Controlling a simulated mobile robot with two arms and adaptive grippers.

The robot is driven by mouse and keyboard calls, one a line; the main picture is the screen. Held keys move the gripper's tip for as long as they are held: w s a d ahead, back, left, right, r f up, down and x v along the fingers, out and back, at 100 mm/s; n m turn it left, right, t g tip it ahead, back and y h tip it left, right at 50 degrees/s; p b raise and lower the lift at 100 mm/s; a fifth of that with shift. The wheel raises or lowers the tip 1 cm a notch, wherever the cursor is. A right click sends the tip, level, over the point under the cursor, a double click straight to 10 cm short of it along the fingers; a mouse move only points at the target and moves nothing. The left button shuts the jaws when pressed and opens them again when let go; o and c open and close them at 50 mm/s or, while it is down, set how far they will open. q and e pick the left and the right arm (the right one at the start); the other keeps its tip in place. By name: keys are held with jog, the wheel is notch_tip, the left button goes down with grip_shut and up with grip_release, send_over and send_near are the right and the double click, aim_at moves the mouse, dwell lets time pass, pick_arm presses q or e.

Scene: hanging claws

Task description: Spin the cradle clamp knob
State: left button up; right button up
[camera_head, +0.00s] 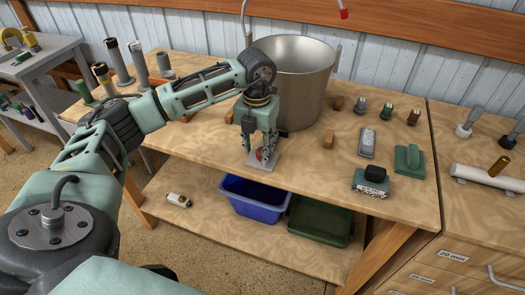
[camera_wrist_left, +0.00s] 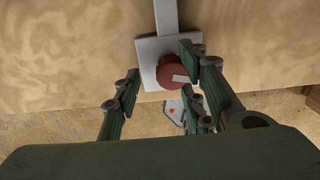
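The cradle clamp knob is a red round knob (camera_wrist_left: 174,70) with a pale mark, on a light grey square plate (camera_wrist_left: 150,50) at the table's front edge. In the head view, the red knob (camera_head: 261,154) shows small, partly hidden by my gripper, on the plate (camera_head: 262,163). My left gripper (camera_head: 260,148) points down over the knob. In the left wrist view, the left gripper's fingers (camera_wrist_left: 163,82) are spread apart, one left of the knob and two right of it. The upper right finger overlaps the knob's right edge; contact cannot be told. My right gripper is not in view.
A large metal pot (camera_head: 305,75) stands just behind the gripper. Dark cylinders stand at the table's back left. A green-handled block (camera_head: 408,160), a brush-like block (camera_head: 371,182) and small pieces lie to the right. A blue bin (camera_head: 255,205) sits on the lower shelf.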

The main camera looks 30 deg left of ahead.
pick_arm(q)
jog(key=n, duration=0.4)
jog(key=n+p, duration=0.1)
jog(key=shift+s+d+n, duration=0.1)
jog(key=shift+s+n, duration=0.25)
jog(key=shift+n, duration=0.05)
jog(key=shift+w+d+f, duration=0.1)
jog(key=shift+w, duration=0.05)
jog(key=c, duration=0.9)
grip_shut()
jog(key=shift+f, duration=0.1)
